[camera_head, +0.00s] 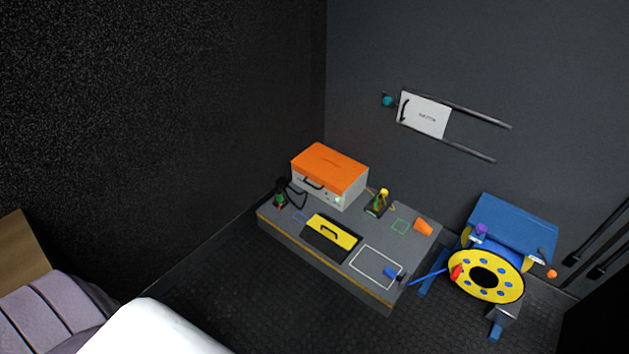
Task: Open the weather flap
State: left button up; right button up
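No part is readably marked as the weather flap, so I cannot tell for sure which it is. A yellow panel with a dark handle (334,232) lies on a black base at the front of the grey bench (276,222); it looks shut. A white panel with a dark handle (428,116) sits on the wall between two dark rails, at their left end; its lettering is too small to read. An orange-lidded case (330,166) stands at the back of the bench, lid down. Neither gripper is in view.
A yellow cable reel (486,276) on a blue stand is right of the bench. An orange cone (424,227), a small yellow-topped device (379,202) and a blue piece (392,272) are on the bench. A teal knob (387,101) is on the wall. Dark floor lies in front.

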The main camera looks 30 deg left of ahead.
aim_at(335, 171)
jog(key=i+j+z, duration=0.1)
jog(key=i+j, duration=0.7)
jog(key=j, duration=0.15)
